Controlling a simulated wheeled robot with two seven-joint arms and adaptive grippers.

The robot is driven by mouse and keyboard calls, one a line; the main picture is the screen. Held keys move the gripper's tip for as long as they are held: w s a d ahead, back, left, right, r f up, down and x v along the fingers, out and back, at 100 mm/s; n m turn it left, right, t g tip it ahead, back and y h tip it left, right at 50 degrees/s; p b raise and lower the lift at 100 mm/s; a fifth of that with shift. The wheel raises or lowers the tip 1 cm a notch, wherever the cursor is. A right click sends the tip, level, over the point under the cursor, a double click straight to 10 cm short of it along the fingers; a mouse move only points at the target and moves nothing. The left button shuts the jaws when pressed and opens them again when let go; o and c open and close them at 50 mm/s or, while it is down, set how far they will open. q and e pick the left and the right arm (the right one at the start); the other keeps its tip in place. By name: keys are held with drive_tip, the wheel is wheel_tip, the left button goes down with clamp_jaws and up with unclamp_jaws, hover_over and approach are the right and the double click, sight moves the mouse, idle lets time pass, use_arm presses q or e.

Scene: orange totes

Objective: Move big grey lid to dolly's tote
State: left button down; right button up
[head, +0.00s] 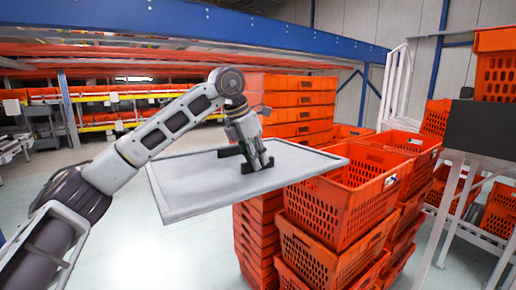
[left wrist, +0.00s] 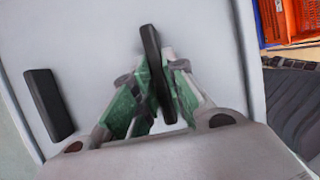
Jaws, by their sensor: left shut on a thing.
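The big grey lid (head: 200,178) is a wide flat panel held in the air, slightly tilted, in the middle of the head view. My left gripper (head: 256,163) is shut on a black handle (left wrist: 155,70) on top of the lid; a second black handle (left wrist: 48,103) lies to the left in the left wrist view. An open orange tote (head: 345,205) tops a stack just right of the lid, and the lid's right corner overlaps its left part in the picture. The stack's base is out of view, so I cannot tell whether it stands on a dolly. My right gripper is not in view.
A tall stack of orange totes (head: 300,100) stands behind the lid. More open orange totes (head: 405,148) stand behind and to the right. A grey-legged stand with a dark panel (head: 480,128) is at the right. Clear floor (head: 150,255) lies below left.

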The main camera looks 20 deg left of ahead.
use_arm(q)
drive_tip(key=s+a+f+n, duration=0.1)
drive_tip(key=a+f, duration=0.3)
drive_tip(key=f, duration=0.5)
drive_tip(key=s+a+f+n+y, duration=0.15)
drive_tip(key=a+f, duration=0.25)
drive_tip(key=f, duration=0.4)
drive_tip(key=s+a+f+n+h, duration=0.15)
drive_tip(key=a+f, duration=0.25)
drive_tip(key=f, duration=0.5)
drive_tip(key=shift+s+a+f+n+t+y, duration=0.6)
drive_tip(key=shift+s+a+f+n+y, duration=0.5)
drive_tip(key=shift+s+a+f, duration=4.4)
drive_tip(key=w+d+f+m+g, duration=0.1)
drive_tip(key=w+d+m+g, duration=0.2)
drive_tip(key=d+m, duration=0.8)
drive_tip(key=w+d+m+g, duration=0.3)
drive_tip(key=d+m+g, duration=0.3)
drive_tip(key=d+m, duration=0.6)
drive_tip(key=m, duration=1)
drive_tip(key=shift+w+f, duration=0.25)
drive_tip(key=shift+f, duration=0.15)
